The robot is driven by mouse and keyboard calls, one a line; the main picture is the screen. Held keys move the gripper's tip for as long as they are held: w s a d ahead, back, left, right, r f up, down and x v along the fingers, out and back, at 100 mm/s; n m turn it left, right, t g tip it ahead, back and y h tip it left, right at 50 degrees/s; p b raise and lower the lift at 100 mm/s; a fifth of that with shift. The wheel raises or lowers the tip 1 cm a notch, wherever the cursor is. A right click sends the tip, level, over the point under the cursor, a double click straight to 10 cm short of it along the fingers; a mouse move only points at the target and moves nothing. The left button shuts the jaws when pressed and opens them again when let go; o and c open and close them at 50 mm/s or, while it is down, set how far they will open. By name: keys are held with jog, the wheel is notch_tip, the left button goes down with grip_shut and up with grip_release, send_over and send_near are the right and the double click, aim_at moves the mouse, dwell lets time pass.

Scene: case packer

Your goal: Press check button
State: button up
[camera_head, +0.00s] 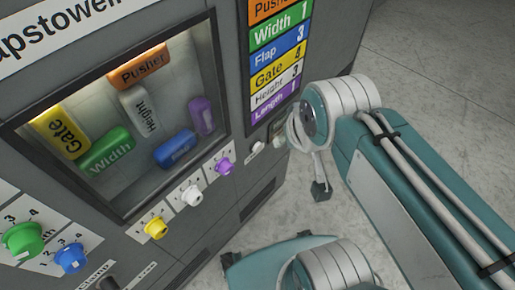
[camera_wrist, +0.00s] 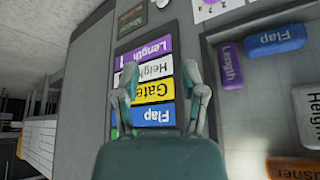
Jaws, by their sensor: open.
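The case packer (camera_head: 120,215) is a grey machine with a window, coloured knobs and a column of labels. I cannot read which control is the check button. A small pale round control (camera_head: 258,147) sits on the front, right of the purple knob, close to my gripper. My gripper (camera_wrist: 160,62) is open and empty, its two fingers spread over the label column in the wrist view. In the head view my gripper (camera_head: 302,160) is beside the machine's right edge, partly hidden by my wrist. I cannot tell whether it touches the panel.
The label column (camera_head: 277,50) lists Width, Flap, Gate, Height and Length. Purple (camera_head: 222,166), white (camera_head: 191,194), yellow (camera_head: 155,228), blue (camera_head: 70,259) and green (camera_head: 22,240) knobs stick out below the window. A small dark display (camera_wrist: 131,20) is above the labels in the wrist view. Floor (camera_head: 440,70) is clear at right.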

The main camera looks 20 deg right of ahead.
dwell(0.4)
grip_shut()
dwell(1.1)
